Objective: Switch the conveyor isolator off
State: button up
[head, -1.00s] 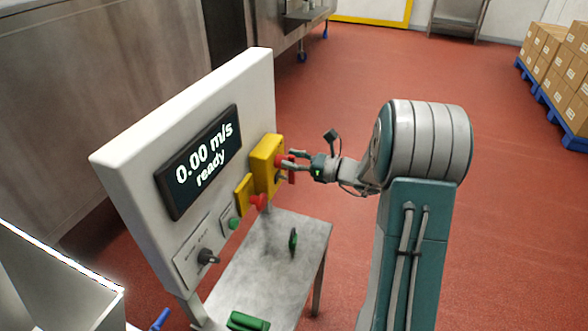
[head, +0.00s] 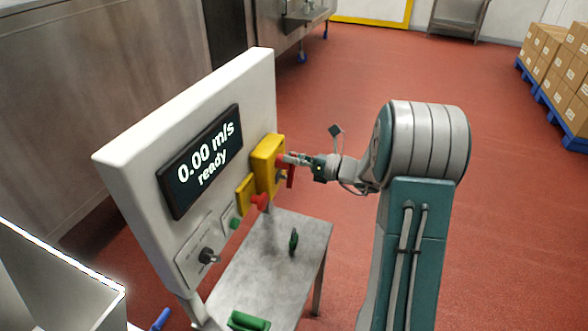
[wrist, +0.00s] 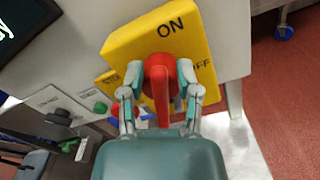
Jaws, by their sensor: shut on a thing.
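The conveyor isolator is a yellow box (head: 267,160) on the right end of the white panel. It also fills the upper middle of the wrist view (wrist: 125,45), with ON printed at the top and OFF at the right. Its red rotary handle (wrist: 160,95) stands roughly in line with ON, its grip running down the wrist picture. In the head view part of the red handle (head: 291,178) shows below my fingers. My gripper (head: 287,158) is shut on the handle, one finger on each side, as the wrist view shows (wrist: 161,76).
The panel's display (head: 200,162) reads 0.00 m/s, ready. A red mushroom button (head: 260,201) on a yellow plate, a green button (head: 234,223) and a black selector (head: 208,256) sit nearby. A steel table (head: 275,275) with green objects stands below.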

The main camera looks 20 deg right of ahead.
jog(key=m, duration=0.5)
jog(key=shift+w+d+f+m, duration=0.25)
jog(key=shift+d+f+m, duration=0.05)
jog(key=shift+f, duration=0.1)
jog(key=shift+w+d+f+m, duration=0.1)
jog(key=shift+f+m, duration=0.1)
jog(key=shift+m, duration=0.85)
jog(key=shift+s+a+f+m, duration=0.1)
jog(key=shift+f+m, duration=0.05)
jog(key=shift+m, duration=0.85)
jog(key=shift+w+d+f+m, duration=0.1)
jog(key=shift+f+m, duration=0.1)
jog(key=shift+m, duration=0.85)
grip_shut()
jog(key=o, duration=1.1)
grip_release()
jog(key=shift+r, duration=0.1)
jog(key=shift+v, duration=2.5)
jog(key=shift+r, duration=0.1)
jog(key=v, duration=1.2)
